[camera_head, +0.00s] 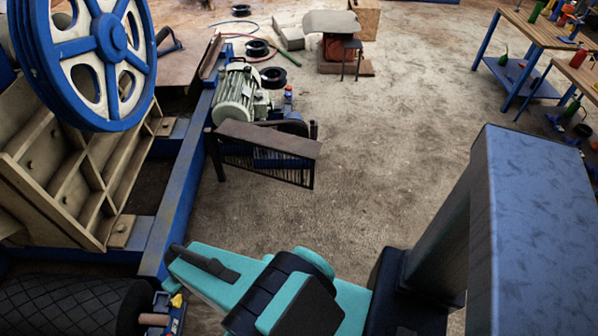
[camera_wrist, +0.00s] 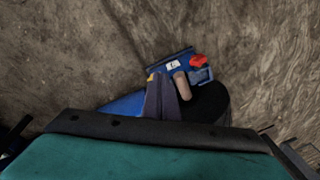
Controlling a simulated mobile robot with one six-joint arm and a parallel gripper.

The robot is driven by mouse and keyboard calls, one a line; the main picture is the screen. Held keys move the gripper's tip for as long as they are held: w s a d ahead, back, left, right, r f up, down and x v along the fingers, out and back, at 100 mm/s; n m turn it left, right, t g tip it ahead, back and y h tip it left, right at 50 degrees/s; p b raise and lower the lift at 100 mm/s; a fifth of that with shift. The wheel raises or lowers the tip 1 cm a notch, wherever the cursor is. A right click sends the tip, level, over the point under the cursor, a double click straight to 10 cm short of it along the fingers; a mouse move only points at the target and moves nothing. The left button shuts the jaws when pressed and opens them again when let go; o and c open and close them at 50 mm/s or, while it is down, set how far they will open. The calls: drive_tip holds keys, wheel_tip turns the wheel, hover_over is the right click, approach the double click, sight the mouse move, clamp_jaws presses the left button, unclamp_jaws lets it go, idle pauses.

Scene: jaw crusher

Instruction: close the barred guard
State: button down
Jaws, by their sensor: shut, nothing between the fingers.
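The barred guard (camera_head: 264,160), a dark frame of upright bars under a brown top plate, stands beside the green-grey motor (camera_head: 240,95) at the blue machine frame. It sticks out to the right over the floor; a dark wheel-like part shows just behind it. I cannot tell its hinge or latch. My gripper (camera_head: 177,250) is at the lower left of the head view, well nearer than the guard and apart from it. In the wrist view my gripper (camera_wrist: 166,92) is shut and empty, its fingers in front of a small blue box. The guard does not show there.
The blue box (camera_wrist: 172,66) has a red knob and a brownish peg beside a black roll. The crusher's blue flywheel (camera_head: 110,38) and ribbed body fill the left. Open concrete floor (camera_head: 385,150) lies right of the guard. Workbenches (camera_head: 545,38) stand at far right.

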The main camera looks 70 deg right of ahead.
sight(302, 159)
drive_tip(key=w+d+f+m+t+h+b, duration=0.1)
drive_tip(key=w+d+f+t+b, duration=0.25)
drive_tip(key=w+d+b, duration=0.3)
drive_tip(key=w+d+f+m+t+h+b, duration=0.1)
drive_tip(key=w+d+m+t+h+b, duration=0.2)
drive_tip(key=d+b, duration=0.7)
drive_tip(key=w+d+f+m+t+h+b, duration=0.1)
drive_tip(key=w+d+m+h+b, duration=0.2)
drive_tip(key=d, duration=1.3)
drive_tip(key=s+d+r+m+g+h+b, duration=0.1)
drive_tip(key=s+d+m+h+b, duration=0.1)
drive_tip(key=s+d+h+b, duration=0.5)
drive_tip(key=s+d+m+g+h+b, duration=0.15)
drive_tip(key=s+d+b, duration=0.3)
drive_tip(key=d, duration=0.55)
drive_tip(key=s+d+m+g+h+b, duration=0.2)
drive_tip(key=s+d+g+b, duration=0.1)
drive_tip(key=s, duration=0.4)
drive_tip(key=s+d+m+g+h+b, duration=0.2)
drive_tip(key=s+d+m+g+b, duration=0.1)
drive_tip(key=s+d, duration=0.3)
drive_tip(key=shift+s+d+r+g, duration=0.3)
drive_tip(key=shift+s+r, duration=0.15)
drive_tip(key=shift+s, duration=0.75)
drive_tip(key=shift+d+b, duration=0.1)
drive_tip(key=shift+b, duration=0.2)
